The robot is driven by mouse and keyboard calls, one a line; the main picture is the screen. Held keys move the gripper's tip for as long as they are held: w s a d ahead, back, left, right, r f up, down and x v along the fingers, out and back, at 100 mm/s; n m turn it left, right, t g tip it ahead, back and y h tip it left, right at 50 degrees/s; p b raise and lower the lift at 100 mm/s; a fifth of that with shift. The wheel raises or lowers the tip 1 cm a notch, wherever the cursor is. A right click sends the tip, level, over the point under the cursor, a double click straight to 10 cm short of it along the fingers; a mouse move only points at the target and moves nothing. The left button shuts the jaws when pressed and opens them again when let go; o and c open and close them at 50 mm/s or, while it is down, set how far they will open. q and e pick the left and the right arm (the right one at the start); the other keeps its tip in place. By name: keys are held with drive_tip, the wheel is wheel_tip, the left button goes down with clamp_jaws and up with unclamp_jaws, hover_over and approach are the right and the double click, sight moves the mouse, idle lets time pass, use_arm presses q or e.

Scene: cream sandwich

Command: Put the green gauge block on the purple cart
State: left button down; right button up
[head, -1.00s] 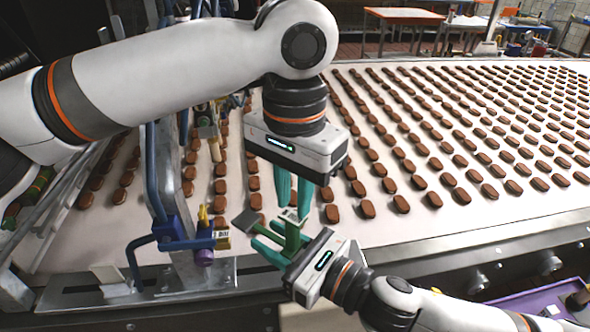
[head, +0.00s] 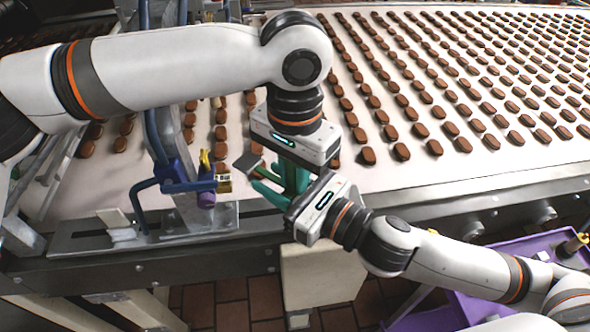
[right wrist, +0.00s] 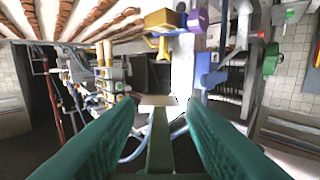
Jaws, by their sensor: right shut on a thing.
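The green gauge block (right wrist: 160,150) is a green bar between the two green fingers of my right gripper, with a flat tan end beyond the fingertips. In the head view my right gripper (head: 268,190) points left and is shut on the block. A dark square plate (head: 248,162), apparently the block's end, sticks out there; the rest is mostly hidden. My left gripper (head: 292,180) points down right beside it, its fingers overlapping the right gripper, so its opening is unclear. The purple cart (head: 445,318) is at the lower right, partly behind my right arm.
A conveyor (head: 400,185) with rows of brown biscuits fills the back. A blue fixture (head: 172,172) holding a purple-and-yellow tool (head: 206,190) stands left of the grippers. A cream box (head: 320,275) is below them. A yellow-and-dark item (head: 572,245) is at the cart's right end.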

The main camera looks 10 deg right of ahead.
drive_tip(key=o, duration=1.1)
drive_tip(key=shift+o, duration=0.2)
